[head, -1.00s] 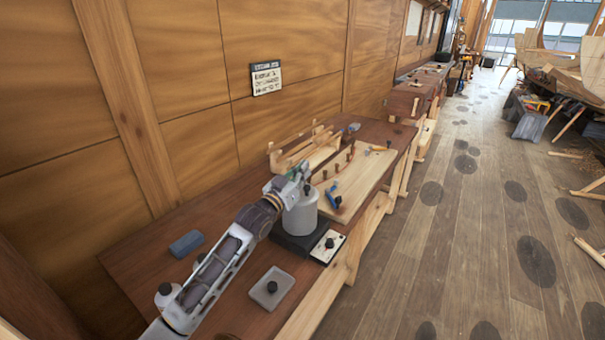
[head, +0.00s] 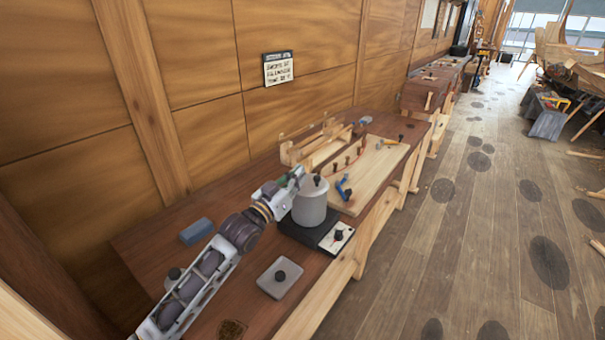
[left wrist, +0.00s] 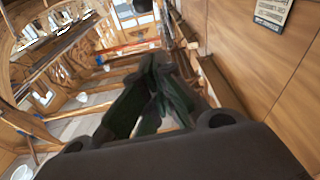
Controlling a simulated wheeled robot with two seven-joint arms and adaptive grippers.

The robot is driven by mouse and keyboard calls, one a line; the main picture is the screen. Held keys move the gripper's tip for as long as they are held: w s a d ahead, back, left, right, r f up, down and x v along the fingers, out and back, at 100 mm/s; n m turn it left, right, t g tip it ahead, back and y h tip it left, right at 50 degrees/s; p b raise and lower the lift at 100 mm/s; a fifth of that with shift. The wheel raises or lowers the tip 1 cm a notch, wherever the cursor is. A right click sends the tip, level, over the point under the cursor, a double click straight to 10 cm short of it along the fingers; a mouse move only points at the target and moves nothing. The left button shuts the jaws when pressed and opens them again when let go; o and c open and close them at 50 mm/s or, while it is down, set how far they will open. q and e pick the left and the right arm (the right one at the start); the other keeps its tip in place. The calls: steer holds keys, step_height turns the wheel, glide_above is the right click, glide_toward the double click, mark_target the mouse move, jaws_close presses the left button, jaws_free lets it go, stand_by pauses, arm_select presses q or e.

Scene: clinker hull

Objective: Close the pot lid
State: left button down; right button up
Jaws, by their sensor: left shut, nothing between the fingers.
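The grey pot (head: 309,208) stands upright on a black heater base (head: 296,232) on the workbench. A dark knob (head: 317,181) shows at its top, where the lid appears to lie flat; the gripper partly hides the left side of the rim. My left gripper (head: 299,174) is at the pot's upper left, beside the rim, shut and empty. I cannot tell whether it touches the pot. In the left wrist view its dark green fingers (left wrist: 150,88) are together, with nothing between them. My right gripper is not in view.
A control panel with a knob (head: 339,238) adjoins the base. A square grey plate with a black knob (head: 280,278) lies in front. A blue block (head: 196,231) lies left. A pegged board (head: 370,172) and a wooden rack (head: 318,147) are behind the pot.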

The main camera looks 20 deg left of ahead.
arm_select(q)
steer(key=shift+v, duration=0.95)
